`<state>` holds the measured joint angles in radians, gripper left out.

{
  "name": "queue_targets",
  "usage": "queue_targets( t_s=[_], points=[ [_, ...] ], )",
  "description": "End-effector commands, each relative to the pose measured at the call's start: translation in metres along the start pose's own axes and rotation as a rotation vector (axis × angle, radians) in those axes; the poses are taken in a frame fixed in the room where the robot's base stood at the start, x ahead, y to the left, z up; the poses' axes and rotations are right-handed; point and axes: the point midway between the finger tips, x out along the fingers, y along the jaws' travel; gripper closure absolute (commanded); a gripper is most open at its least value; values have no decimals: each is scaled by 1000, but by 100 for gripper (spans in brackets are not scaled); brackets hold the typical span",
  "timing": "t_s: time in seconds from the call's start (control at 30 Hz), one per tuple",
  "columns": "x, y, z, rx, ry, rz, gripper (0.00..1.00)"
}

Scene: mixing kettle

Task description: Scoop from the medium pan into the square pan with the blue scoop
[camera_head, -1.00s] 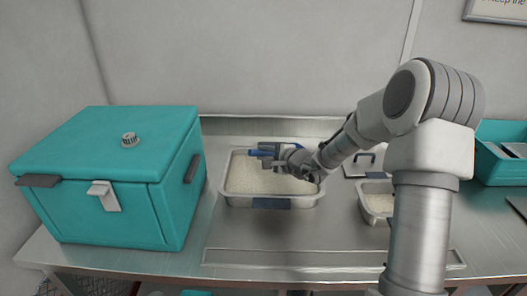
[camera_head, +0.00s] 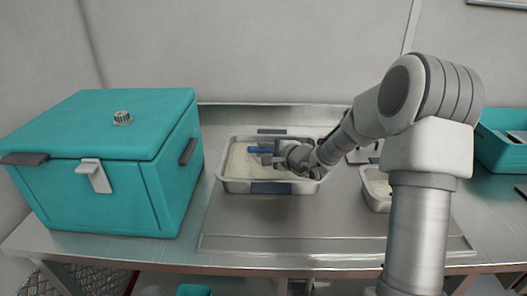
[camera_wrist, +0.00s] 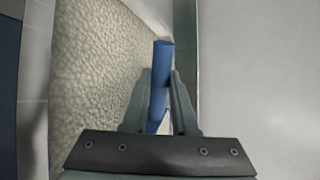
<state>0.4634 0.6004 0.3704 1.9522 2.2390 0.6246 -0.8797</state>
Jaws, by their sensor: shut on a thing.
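A metal pan (camera_head: 228,186), which looks like the medium pan, stands at the back middle of the bench and holds pale grains. A smaller metal pan (camera_head: 377,205), probably the square pan, stands to its right with some grains in it, partly hidden by my arm. My gripper (camera_head: 274,153) is over the larger pan, shut on the handle of the blue scoop (camera_head: 259,150). In the wrist view the blue handle (camera_wrist: 162,62) stands between the two fingers, with grains to the left. The scoop's bowl is hidden, so I cannot tell whether it is in the grains or loaded.
A big teal box (camera_head: 100,165) with a lid and latches stands close to the larger pan's left. A teal bin (camera_head: 495,150) is at the far right. The metal bench (camera_head: 300,222) is clear in front of the pans, and a wall is behind.

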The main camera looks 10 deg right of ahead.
Motion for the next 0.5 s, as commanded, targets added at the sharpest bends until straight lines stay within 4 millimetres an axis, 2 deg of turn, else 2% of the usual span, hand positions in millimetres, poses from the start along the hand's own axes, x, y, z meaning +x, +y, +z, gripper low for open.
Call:
queue_targets(
  t_s=[0.5],
  points=[
    [7,17,0,-79,29,-2,100]
  ],
)
